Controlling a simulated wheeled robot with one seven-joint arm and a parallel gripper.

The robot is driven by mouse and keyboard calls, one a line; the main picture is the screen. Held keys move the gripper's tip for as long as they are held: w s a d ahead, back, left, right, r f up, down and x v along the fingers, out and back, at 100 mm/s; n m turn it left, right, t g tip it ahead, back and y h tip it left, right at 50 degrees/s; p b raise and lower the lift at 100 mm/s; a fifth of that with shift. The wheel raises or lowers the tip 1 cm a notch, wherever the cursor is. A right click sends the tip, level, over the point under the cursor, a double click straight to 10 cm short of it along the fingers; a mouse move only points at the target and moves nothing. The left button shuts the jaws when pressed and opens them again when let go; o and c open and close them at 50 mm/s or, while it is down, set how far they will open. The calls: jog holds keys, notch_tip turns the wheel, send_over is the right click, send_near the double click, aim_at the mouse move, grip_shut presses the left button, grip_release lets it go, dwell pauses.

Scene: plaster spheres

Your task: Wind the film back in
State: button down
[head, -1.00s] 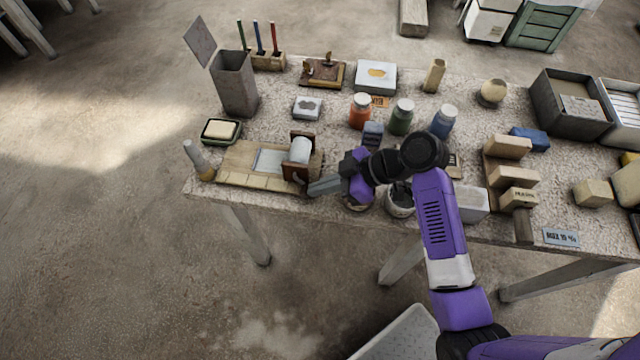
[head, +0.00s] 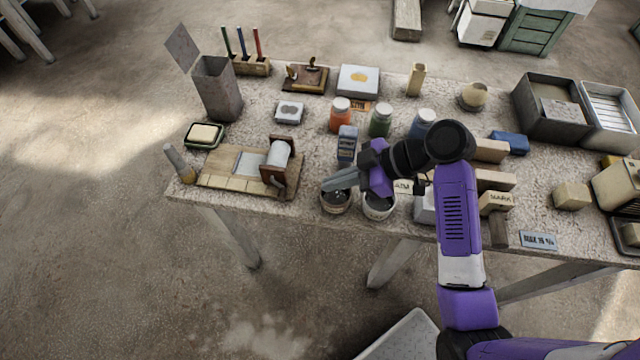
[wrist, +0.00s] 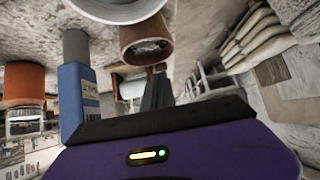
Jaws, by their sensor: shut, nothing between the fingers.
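A pale film roll (head: 278,154) sits between two dark brown uprights (head: 274,173) at the right end of a wooden board (head: 222,181). A flat whitish strip of film (head: 249,162) lies on the board, out to the left of the roll. My gripper (head: 328,184) is shut and empty, to the right of the uprights and apart from them, above a small dark bowl (head: 336,201). Its dark fingers also show in the wrist view (wrist: 157,92). Whether the stand has a crank is too small to tell.
A blue bottle (head: 347,145) stands close behind my gripper. A grey pot (head: 379,204) is beside the bowl. Orange (head: 341,116) and green (head: 381,122) jars stand further back. A brush-like tool (head: 178,160) is at the board's left end. The table's front edge is close.

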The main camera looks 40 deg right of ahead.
notch_tip(320, 180, up, 7)
jog(key=w+a+n+g+p, duration=0.1)
jog(key=a+p, duration=0.1)
jog(key=m+h, duration=0.1)
jog(key=h, duration=0.1)
send_near(285, 193)
jog(key=shift+g, duration=0.3)
jog(key=x, duration=0.6)
jog(key=shift+w+a+f, duration=0.15)
jog(key=shift+w+f, duration=0.05)
jog(key=shift+w, duration=0.2)
